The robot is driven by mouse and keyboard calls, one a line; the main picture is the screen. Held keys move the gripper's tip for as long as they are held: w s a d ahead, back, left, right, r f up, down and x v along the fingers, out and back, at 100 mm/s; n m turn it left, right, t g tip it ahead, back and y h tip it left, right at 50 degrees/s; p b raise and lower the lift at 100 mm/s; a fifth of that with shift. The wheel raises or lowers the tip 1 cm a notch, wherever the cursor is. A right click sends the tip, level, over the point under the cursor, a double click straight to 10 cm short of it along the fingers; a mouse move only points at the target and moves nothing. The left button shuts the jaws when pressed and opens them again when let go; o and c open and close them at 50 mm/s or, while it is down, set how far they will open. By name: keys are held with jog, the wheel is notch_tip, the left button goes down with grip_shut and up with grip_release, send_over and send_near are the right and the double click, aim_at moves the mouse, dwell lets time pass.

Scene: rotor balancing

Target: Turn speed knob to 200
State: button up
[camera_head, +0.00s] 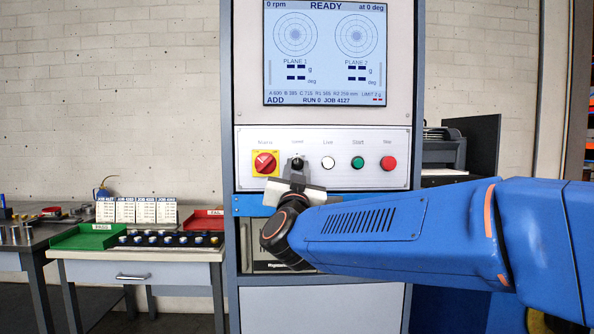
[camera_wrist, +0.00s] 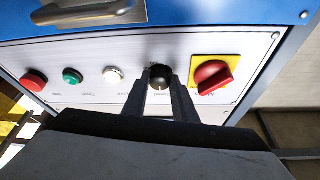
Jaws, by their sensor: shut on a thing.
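The black speed knob (camera_wrist: 160,75) is on the white control panel (camera_head: 219,0) of the balancing machine. It also shows in the head view (camera_head: 297,163), between the red-and-yellow switch and the white button. My gripper (camera_wrist: 159,88) is shut on the knob, one finger on each side of it. In the head view my gripper (camera_head: 297,175) reaches up to the panel from below, and my wrist hides the area beneath it. The knob's pointer and any scale marks are too small to read. The screen (camera_head: 325,55) reads READY, 0 rpm and at 0 deg.
A red rotary switch on a yellow plate (camera_head: 264,163) sits close to the left of the knob. White (camera_head: 328,163), green (camera_head: 358,163) and red (camera_head: 388,163) buttons lie to the right. A side table with a green tray (camera_head: 88,236) and a red tray (camera_head: 203,221) stands at left.

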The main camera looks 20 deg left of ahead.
jog(key=shift+m, duration=0.4)
jog(key=m+h, duration=0.1)
jog(key=m, duration=0.1)
jog(key=m+h, duration=0.1)
jog(key=m, duration=0.2)
jog(key=shift+s+a+h, duration=0.1)
jog(key=shift+a+h, duration=0.1)
jog(key=shift+h, duration=0.2)
jog(key=shift+r+m+g+h, duration=0.1)
jog(key=shift+m+g+h, duration=0.15)
jog(key=shift+m+h, duration=0.6)
jog(key=shift+r+m+g+h, duration=0.1)
jog(key=shift+m+g+h, duration=0.15)
jog(key=shift+m, duration=1.2)
jog(key=o, duration=1)
jog(key=shift+o, duration=0.2)
jog(key=v, duration=1.7)
jog(key=shift+s, duration=0.25)
